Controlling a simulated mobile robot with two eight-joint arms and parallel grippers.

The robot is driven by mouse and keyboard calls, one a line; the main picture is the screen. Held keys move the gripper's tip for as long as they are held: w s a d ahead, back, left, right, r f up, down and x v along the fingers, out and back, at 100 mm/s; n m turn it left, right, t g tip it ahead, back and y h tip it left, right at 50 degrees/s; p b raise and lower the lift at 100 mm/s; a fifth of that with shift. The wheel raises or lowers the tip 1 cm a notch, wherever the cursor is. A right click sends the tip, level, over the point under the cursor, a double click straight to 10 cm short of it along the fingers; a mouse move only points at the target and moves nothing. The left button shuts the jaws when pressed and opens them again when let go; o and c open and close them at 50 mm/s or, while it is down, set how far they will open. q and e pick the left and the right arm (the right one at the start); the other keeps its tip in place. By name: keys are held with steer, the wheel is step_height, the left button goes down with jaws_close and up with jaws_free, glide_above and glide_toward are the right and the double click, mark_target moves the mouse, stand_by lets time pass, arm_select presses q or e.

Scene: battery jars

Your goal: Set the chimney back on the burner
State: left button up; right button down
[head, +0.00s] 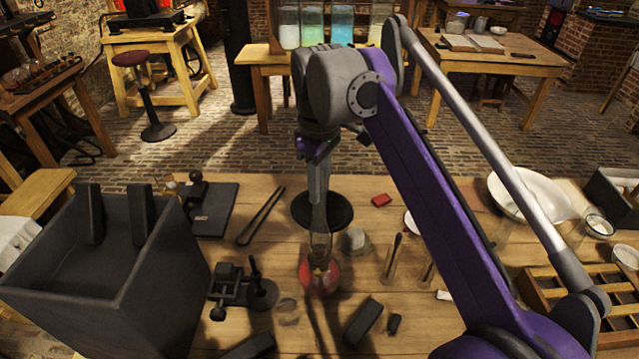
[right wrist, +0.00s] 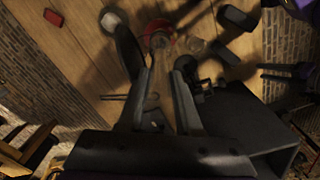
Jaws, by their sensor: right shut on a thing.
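The burner (head: 319,280) is a small lamp with a red body and a brass-coloured top, standing on the wooden table in the head view. The clear glass chimney (head: 320,241) is upright just above the burner's top; I cannot tell whether they touch. My right gripper (head: 319,205) points down and is shut on the upper part of the chimney. In the right wrist view its two fingers (right wrist: 163,82) stand slightly apart, and the burner's red rim (right wrist: 160,27) shows beyond them. The glass is hard to make out there.
A large dark open box (head: 150,290) stands at the left. A black disc (head: 340,208) lies behind the burner, with tongs (head: 262,215) to its left. A small black clamp-like device (head: 228,285) and dark blocks (head: 362,322) lie close around the burner. A white bowl (head: 525,195) is at the right.

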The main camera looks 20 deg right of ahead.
arm_select(q)
steer(key=shift+s+f+b, duration=0.1)
steer(key=shift+f+b, duration=0.35)
steer(key=shift+f, duration=0.05)
arm_select(e)
steer(key=shift+f, duration=0.9)
steer(key=c, duration=0.5)
jaws_free()
steer(key=shift+r, duration=0.1)
step_height(320, 180, up, 11)
steer(key=p, duration=0.3)
arm_select(q)
steer(key=r, duration=0.3)
steer(key=shift+w+r, duration=0.4)
arm_select(e)
steer(key=shift+f, duration=0.2)
